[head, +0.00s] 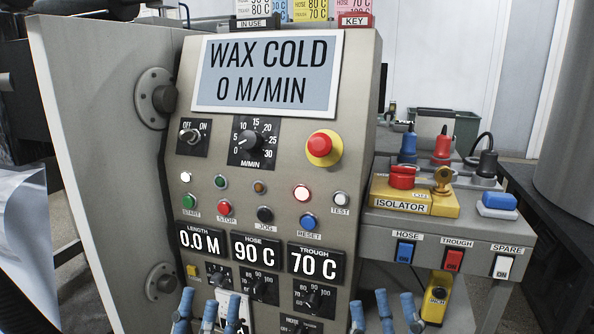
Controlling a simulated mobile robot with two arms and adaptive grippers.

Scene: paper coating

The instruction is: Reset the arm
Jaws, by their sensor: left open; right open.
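My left gripper (208,314) shows at the bottom edge, in front of the lower part of the control panel. Its blue-tipped fingers are spread, with nothing seen between them. My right gripper (385,314) shows at the bottom edge to the right, below the panel's right side and the switch shelf. Its blue-tipped fingers are also spread and empty. Both grippers point upward in the picture; their lower parts and my arms are cut off by the frame.
The grey control panel (290,160) stands close in front, with a screen (265,75) reading "WAX COLD 0 M/MIN". A red knob (323,147) and blue RESET button (308,221) are on it. Right is a shelf with the isolator (414,195) and switches. A paper roll (25,250) is left.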

